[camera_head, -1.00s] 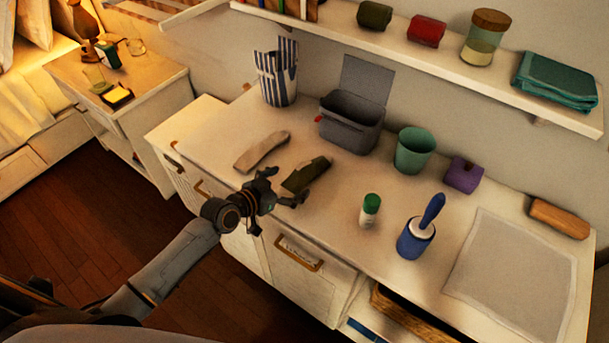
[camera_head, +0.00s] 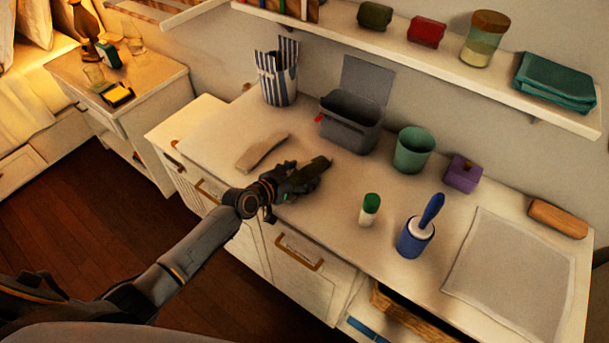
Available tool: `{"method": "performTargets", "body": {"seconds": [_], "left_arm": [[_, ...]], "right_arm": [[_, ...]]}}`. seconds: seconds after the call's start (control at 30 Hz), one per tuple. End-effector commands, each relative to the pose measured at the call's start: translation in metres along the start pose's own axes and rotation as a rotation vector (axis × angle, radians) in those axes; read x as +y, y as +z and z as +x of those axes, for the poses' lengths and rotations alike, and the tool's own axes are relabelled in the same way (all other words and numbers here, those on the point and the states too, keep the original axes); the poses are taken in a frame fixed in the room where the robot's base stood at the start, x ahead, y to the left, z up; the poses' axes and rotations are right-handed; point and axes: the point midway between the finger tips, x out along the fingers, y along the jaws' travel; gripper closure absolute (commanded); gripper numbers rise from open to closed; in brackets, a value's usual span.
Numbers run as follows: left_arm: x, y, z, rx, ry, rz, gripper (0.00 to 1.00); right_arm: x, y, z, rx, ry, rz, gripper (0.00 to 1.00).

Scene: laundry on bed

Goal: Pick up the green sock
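The dark green sock (camera_head: 319,163) lies on the white dresser top, left of the middle of the head view. My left gripper (camera_head: 293,182) has come in from the left and is at the sock, with its fingers over the near part and hiding it. Only the far end of the sock shows clearly. The fingers are dark against the dark sock, so I cannot tell whether they are open or shut on it. My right gripper is not in view.
A beige sock (camera_head: 262,152) lies just left of my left gripper. Behind stand a grey open bin (camera_head: 350,125) and a striped holder (camera_head: 277,78).

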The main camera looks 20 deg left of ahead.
Motion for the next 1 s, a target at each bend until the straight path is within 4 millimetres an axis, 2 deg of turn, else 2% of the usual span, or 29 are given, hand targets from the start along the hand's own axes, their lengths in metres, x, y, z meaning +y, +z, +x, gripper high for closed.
{"method": "performTargets", "body": {"seconds": [0.03, 0.07, 0.1, 0.47, 0.57, 0.73, 0.87, 1.0], "left_arm": [[0.000, 0.000, 0.000, 0.000, 0.000, 0.000, 0.46], [0.000, 0.000, 0.000, 0.000, 0.000, 0.000, 0.52], [0.000, 0.000, 0.000, -0.001, 0.000, 0.000, 0.53], [0.000, -0.001, -0.001, 0.000, 0.000, 0.000, 0.53], [0.001, -0.007, -0.003, 0.001, 0.002, -0.001, 0.53], [0.000, -0.027, -0.011, 0.004, 0.000, 0.002, 0.53], [-0.014, -0.044, -0.036, 0.001, -0.003, 0.008, 0.53], [-0.035, -0.067, -0.071, 0.001, -0.003, 0.010, 0.53]], "right_arm": [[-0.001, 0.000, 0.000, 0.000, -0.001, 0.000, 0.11], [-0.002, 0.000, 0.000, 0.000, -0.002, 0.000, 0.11], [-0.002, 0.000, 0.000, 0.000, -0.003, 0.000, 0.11], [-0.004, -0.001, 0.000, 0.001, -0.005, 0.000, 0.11], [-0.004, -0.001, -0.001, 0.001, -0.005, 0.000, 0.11], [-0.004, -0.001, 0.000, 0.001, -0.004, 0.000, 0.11], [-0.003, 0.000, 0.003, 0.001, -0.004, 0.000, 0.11], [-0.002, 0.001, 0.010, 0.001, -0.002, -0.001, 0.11]]}}
